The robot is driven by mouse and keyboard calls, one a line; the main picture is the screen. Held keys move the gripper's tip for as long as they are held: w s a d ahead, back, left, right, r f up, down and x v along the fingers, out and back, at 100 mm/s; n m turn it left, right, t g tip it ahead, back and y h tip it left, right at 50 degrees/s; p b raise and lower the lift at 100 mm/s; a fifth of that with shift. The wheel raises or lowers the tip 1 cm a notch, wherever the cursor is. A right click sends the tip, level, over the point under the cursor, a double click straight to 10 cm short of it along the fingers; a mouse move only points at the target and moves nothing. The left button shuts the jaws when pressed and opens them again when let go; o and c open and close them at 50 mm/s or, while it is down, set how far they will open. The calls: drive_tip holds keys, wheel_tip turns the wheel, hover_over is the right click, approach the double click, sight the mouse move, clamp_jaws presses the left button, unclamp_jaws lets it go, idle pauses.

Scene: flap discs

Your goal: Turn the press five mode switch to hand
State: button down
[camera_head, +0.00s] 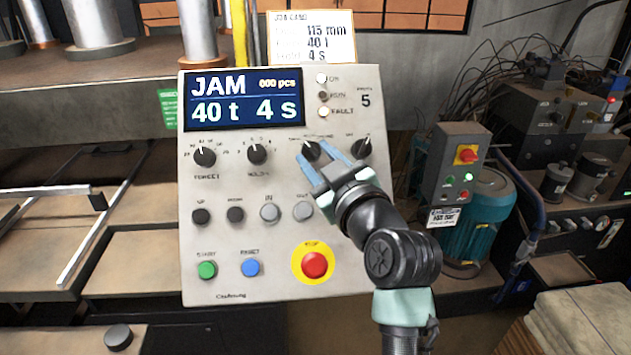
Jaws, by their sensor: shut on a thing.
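The control panel (232,290), marked with a large 5 at the top right, carries a row of black rotary knobs. The third knob from the left, the mode switch (311,148), sits below small lettering that is too small to read surely. Its white pointer mark leans to the upper left. My gripper (314,153) comes from the lower right, with its two blue fingers shut on this knob, one on each side. The fingers and wrist hide part of the panel below the knob.
The display (245,99) reads JAM, 40 t, 4 s; the fault lamp (324,112) looks lit. Another knob (361,147) is close right of my fingers. Below are several push buttons and the red stop button (314,264). A grey switch box (455,160) stands to the right.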

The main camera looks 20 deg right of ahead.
drive_tip(key=shift+d+f+n+y+b, duration=0.1)
drive_tip(key=shift+d+n+y+b, duration=0.05)
drive_tip(key=shift+n+y+b, duration=0.45)
drive_tip(key=shift+n, duration=0.3)
drive_tip(key=shift+c, duration=2.4)
unclamp_jaws()
drive_tip(key=shift+s+b, duration=0.15)
drive_tip(key=shift+b, duration=0.15)
drive_tip(key=s+b, duration=0.3)
drive_tip(key=s, duration=0.9)
drive_tip(key=shift+s+d+r, duration=0.35)
drive_tip(key=shift+r, duration=0.1)
